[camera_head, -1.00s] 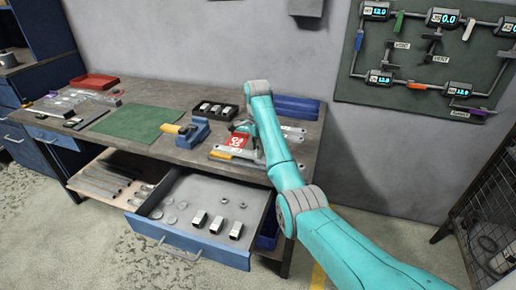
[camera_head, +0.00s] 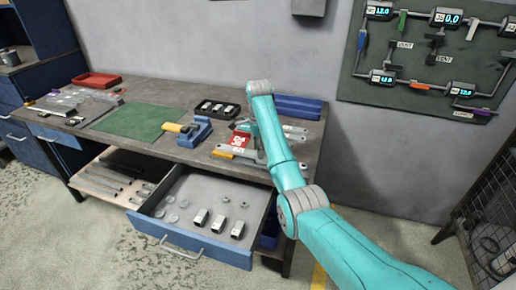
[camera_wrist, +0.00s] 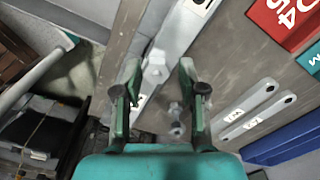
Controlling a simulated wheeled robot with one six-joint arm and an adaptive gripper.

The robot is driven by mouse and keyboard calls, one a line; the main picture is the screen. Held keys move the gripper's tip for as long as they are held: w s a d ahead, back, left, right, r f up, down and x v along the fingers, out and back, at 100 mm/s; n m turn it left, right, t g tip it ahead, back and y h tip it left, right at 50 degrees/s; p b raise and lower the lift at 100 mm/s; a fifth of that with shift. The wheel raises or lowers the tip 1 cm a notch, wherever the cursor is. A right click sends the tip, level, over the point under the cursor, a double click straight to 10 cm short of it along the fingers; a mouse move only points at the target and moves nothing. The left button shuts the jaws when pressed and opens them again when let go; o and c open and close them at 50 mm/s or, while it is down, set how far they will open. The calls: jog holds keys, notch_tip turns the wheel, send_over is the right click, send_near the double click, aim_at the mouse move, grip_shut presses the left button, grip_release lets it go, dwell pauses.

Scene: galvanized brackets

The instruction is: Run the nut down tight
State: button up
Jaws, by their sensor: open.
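My gripper (camera_wrist: 160,72) is open, its two green fingers apart over a long galvanized bracket (camera_wrist: 178,35). A round bolt head or nut on the bracket (camera_wrist: 155,71) shows between the fingertips; I cannot tell which it is. Nothing is clearly held. Small grey hardware, perhaps a nut and bolt (camera_wrist: 176,110), shows nearer the palm, partly beside the right finger. In the head view my arm hides most of the gripper and the work at the right end of the bench (camera_head: 160,97).
A red sign (camera_wrist: 285,20) and labelled flat brackets (camera_wrist: 250,110) lie right of the gripper. A blue vise (camera_head: 198,133) and black tray (camera_head: 217,109) stand on the bench. An open drawer (camera_head: 190,243) with several metal parts juts out in front. A gauge board (camera_head: 430,60) hangs on the wall.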

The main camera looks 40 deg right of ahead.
jog(key=n, duration=0.6)
jog(key=shift+d+n, duration=0.1)
jog(key=shift+n, duration=0.2)
jog(key=n, duration=0.6)
jog(key=shift+n, duration=0.4)
jog(key=n, duration=0.5)
jog(key=shift+n, duration=2.8)
jog(key=shift+c, duration=0.2)
grip_shut()
